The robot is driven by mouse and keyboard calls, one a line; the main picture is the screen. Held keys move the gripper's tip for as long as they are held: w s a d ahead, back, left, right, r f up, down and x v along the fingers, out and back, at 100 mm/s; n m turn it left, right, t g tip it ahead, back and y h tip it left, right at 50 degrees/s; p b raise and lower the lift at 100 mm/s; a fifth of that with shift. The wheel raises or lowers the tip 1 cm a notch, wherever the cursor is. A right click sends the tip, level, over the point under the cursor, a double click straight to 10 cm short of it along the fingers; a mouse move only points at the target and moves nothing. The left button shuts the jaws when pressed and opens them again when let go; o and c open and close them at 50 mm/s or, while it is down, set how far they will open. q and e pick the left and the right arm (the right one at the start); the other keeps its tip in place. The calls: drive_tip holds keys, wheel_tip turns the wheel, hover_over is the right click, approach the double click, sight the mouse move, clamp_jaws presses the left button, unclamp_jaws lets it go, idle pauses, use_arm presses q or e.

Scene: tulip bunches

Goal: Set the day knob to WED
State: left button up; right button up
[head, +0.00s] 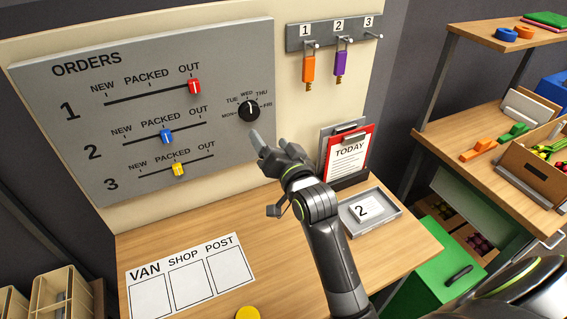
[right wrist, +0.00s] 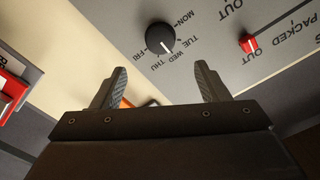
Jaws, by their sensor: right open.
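The black round day knob (head: 248,111) sits on the right part of the grey ORDERS board (head: 222,60), ringed by day labels. Its white pointer is directed up at about WED. In the right wrist view the knob (right wrist: 160,38) is beyond the fingertips, roughly centred between them, and its pointer is on the WED side. My right gripper (head: 270,142) is open and empty, below and right of the knob, apart from it. Its two spread fingers show in the right wrist view (right wrist: 161,77). My left gripper is not in view.
Red (head: 194,87), blue (head: 166,136) and yellow (head: 179,169) sliders are left of the knob. Tagged keys (head: 308,68) hang upper right. A red TODAY clipboard (head: 349,152) and a grey tray (head: 372,214) stand right of my arm.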

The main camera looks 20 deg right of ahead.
drive_tip(key=s+b, duration=0.1)
drive_tip(key=s, duration=0.5)
drive_tip(key=shift+d, duration=0.1)
idle(0.4)
